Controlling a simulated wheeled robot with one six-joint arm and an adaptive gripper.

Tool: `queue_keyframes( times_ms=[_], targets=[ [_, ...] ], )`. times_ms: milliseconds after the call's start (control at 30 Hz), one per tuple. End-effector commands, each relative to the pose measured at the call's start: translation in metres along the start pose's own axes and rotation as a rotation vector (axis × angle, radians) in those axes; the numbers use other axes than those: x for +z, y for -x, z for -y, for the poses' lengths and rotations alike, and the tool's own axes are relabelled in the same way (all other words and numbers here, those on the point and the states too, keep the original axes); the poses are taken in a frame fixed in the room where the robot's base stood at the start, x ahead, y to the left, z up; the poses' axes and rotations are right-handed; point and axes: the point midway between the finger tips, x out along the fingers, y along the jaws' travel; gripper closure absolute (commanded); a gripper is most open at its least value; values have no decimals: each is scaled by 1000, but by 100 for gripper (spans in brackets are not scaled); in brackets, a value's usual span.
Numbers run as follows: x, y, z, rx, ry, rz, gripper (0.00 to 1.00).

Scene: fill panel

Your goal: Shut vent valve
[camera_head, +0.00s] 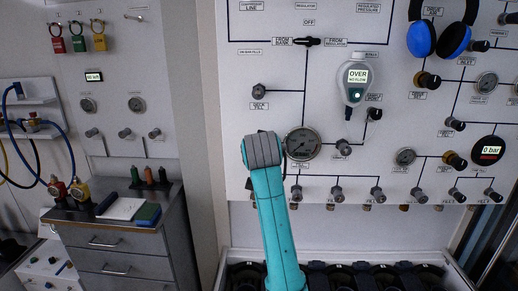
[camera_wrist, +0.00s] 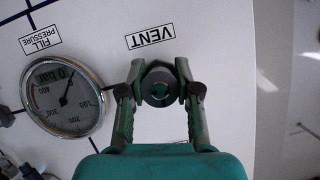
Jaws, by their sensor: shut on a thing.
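The fill pressure gauge (camera_wrist: 65,97) is close to the left finger in the wrist view; it also shows in the head view (camera_head: 303,144). A row of valve knobs (camera_head: 337,194) lies below it. A handheld meter (camera_head: 355,80) reads OVER. Blue headphones (camera_head: 440,35) hang at upper right.

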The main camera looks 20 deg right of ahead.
Motion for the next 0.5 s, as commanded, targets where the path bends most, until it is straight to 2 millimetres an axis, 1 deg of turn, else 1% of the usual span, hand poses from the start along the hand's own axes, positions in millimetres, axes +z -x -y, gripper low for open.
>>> queue_keyframes(
  times_ms=[200,500],
  targets=[
    [2,-1,0,-17,-42,5,100],
    [2,-1,0,-20,-52,5,100]
  ],
)
